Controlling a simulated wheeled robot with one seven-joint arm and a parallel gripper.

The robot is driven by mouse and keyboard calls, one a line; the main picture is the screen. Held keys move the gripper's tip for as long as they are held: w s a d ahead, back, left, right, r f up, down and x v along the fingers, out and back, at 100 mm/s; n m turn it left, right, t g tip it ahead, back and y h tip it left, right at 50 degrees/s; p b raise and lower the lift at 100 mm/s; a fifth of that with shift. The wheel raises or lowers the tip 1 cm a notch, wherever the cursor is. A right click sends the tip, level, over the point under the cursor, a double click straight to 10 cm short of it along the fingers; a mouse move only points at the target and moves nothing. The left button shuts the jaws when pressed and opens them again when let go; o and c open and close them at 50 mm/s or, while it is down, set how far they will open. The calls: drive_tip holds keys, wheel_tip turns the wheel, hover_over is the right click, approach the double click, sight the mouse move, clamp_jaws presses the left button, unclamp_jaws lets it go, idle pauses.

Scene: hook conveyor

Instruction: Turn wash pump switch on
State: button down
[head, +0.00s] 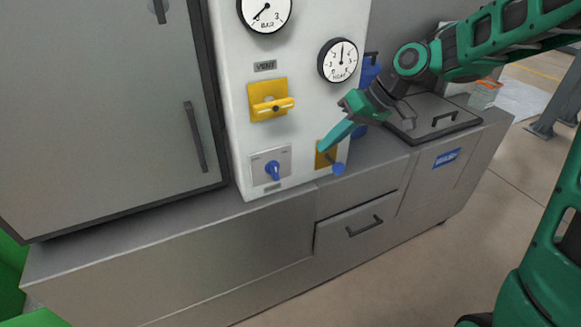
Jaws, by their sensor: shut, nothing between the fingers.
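A blue rotary knob (272,170) sits on a light grey plate (285,158) low on the white panel (235,100). The small markings on that plate and the label under it are too small to read, so I cannot confirm that it is the wash pump switch. The knob's grip points roughly downward. A blue ball-ended lever (338,169) shows just below the fingers. Whether the fingers touch the plate is unclear.
A yellow handle (272,105) under a VENT label and two dials (341,60) are on the panel. A grey cabinet door (110,110) stands left. A dark lid (435,118) with a handle lies on the counter at right. The counter front (200,215) is clear.

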sight(274, 170)
drive_tip(key=shift+s+a+r, duration=0.15)
drive_tip(key=shift+r, duration=0.3)
drive_tip(key=shift+f, duration=0.1)
drive_tip(key=x, duration=0.9)
drive_tip(key=shift+f, duration=0.1)
drive_tip(key=a, duration=0.2)
drive_tip(key=s+a, duration=0.1)
drive_tip(key=shift+f, duration=0.35)
drive_tip(key=shift+s+a, duration=0.2)
drive_tip(key=shift+a, duration=0.3)
